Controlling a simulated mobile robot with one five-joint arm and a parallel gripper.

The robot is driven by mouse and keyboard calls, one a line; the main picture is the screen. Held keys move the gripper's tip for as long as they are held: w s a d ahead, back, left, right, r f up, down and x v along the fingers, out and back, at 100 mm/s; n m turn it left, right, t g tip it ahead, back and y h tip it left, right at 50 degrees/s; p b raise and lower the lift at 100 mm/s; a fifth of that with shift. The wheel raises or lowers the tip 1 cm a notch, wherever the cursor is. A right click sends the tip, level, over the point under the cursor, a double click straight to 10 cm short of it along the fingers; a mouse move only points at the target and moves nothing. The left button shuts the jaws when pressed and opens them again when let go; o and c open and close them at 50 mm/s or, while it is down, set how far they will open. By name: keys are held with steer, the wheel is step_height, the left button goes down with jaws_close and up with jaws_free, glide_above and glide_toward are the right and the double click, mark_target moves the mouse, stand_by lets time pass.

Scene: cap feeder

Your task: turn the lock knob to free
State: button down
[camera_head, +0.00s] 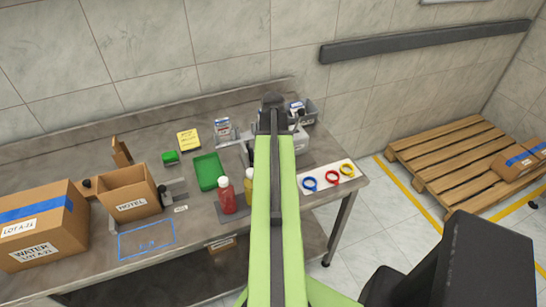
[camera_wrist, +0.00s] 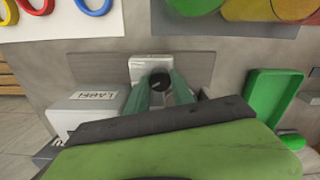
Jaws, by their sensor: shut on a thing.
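The lock knob (camera_wrist: 159,79) is a small black round knob with a faint light mark, on the front of a pale block (camera_wrist: 147,62) in the wrist view. My gripper (camera_wrist: 160,88) has its two teal fingers on either side of the knob and is shut on it. The lower ends of the fingers are behind my green and dark wrist parts. In the head view my green arm covers the knob and the fingers, and I cannot read which way the knob is turned.
A white box marked LABEL (camera_wrist: 85,113) stands close on the left in the wrist view. A green tray (camera_head: 207,170), a red bottle (camera_head: 227,197) and a yellow bottle (camera_head: 249,184) stand left of my arm. Coloured rings lie on a white mat (camera_head: 347,168) at right.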

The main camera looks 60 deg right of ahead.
steer(key=m, duration=0.5)
steer(key=shift+a+m, duration=0.1)
steer(key=shift+m, duration=2.3)
steer(key=c, duration=1.1)
jaws_free()
steer(key=shift+r, duration=0.1)
step_height(320, 180, up, 17)
steer(key=p, duration=1.7)
steer(key=shift+r, duration=0.15)
